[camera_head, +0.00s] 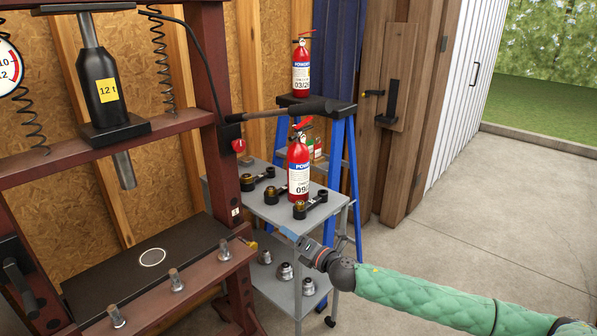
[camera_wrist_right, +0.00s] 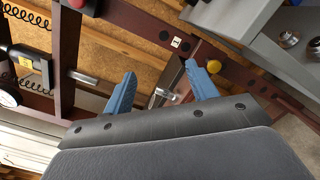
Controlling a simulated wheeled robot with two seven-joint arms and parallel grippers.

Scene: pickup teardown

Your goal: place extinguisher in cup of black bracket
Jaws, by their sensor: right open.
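One red extinguisher (camera_head: 300,168) with a white label marked "09" stands upright on the grey cart's top. A second red extinguisher (camera_head: 301,70), label starting "03", stands upright on the blue ladder's black top. The black bracket (camera_head: 391,100) is fixed to the wooden post right of the ladder; its low cup (camera_head: 383,120) looks empty. My right gripper (camera_head: 285,232) is in front of the cart, below its top edge and apart from both extinguishers. In the right wrist view its blue fingers (camera_wrist_right: 160,72) are spread with nothing between them. My left gripper is not in view.
The grey cart (camera_head: 270,205) also carries several black fittings, with metal parts on its lower shelf. The dark red press frame (camera_head: 215,120) stands left, its black handle (camera_head: 290,110) reaching across above the cart. The blue ladder (camera_head: 342,180) stands behind. Concrete floor (camera_head: 450,240) is clear at right.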

